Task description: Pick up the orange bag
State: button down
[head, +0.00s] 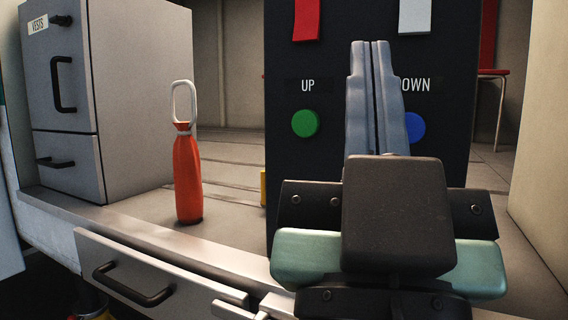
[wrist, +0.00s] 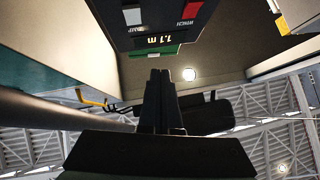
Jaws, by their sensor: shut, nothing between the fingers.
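The orange bag (head: 187,180) stands upright on the grey worktop (head: 140,208) in the head view. It is narrow, with a pale loop handle (head: 184,101) at its top. My gripper (head: 370,45) is to the right of the bag, in front of the dark control panel, with its fingers together and nothing between them. In the wrist view my gripper (wrist: 159,72) is shut as well and points toward the panel's upper part. The bag does not show in the wrist view.
A dark panel (head: 285,170) with a green button (head: 306,123) and a blue button (head: 414,128) stands right of the bag. A grey cabinet (head: 145,95) stands to its left. A drawer (head: 150,275) with a black handle is below the worktop edge. Worktop around the bag is clear.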

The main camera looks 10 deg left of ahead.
aim_at(188, 188)
jog(key=i+j, duration=0.15)
jog(key=j, duration=0.15)
jog(key=i+j, duration=0.15)
jog(key=j, duration=0.2)
jog(key=i+j+z, duration=0.1)
jog(key=j, duration=0.2)
jog(key=i+j, duration=0.2)
jog(key=j+z, duration=0.05)
jog(key=j, duration=0.05)
